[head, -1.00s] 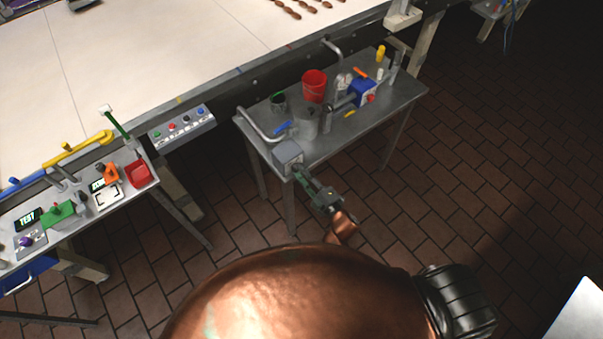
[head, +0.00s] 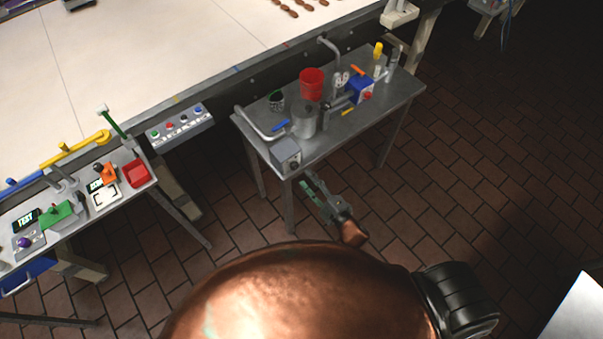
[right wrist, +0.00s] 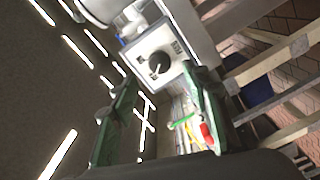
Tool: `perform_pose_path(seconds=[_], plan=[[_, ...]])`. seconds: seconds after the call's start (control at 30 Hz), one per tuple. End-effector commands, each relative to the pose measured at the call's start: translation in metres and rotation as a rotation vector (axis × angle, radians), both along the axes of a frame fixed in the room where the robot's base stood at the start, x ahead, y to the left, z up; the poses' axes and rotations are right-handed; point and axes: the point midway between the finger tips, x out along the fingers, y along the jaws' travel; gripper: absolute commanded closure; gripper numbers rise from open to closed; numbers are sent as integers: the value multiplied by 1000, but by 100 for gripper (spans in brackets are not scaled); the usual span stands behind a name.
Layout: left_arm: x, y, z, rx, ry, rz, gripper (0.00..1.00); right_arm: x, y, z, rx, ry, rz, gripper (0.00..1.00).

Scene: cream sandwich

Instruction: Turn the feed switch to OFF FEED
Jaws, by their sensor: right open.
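The feed switch is a grey box (head: 286,154) at the near left corner of the small metal table. In the right wrist view its pale face (right wrist: 157,56) carries a black round knob (right wrist: 159,65) with a light pointer mark and small labels, too small to read. My right gripper (head: 309,184) is open and empty, just in front of and below the box, apart from it. In the right wrist view its two green fingers (right wrist: 157,95) stand apart, with the knob seen beyond and between them. My left gripper is not in view.
The small metal table (head: 345,128) also holds a red bucket (head: 311,84), a grey pot (head: 304,118), a blue box (head: 360,90) and pipes. A button panel (head: 180,127) is on the long white table's edge. Open tiled floor lies to the right.

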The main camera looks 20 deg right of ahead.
Motion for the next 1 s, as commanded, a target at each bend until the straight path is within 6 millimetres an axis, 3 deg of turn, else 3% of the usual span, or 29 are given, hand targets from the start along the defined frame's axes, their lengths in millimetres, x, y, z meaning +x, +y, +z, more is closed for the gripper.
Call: perform_pose_path(seconds=[0.2, 0.4, 1.0], plan=[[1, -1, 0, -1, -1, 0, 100, -42, -15, -1, -1, 2, 0, 57], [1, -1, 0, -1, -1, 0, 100, -61, -22, 0, 0, 0, 0, 57], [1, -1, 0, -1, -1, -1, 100, -64, -23, 0, 0, 0, 1, 57]])
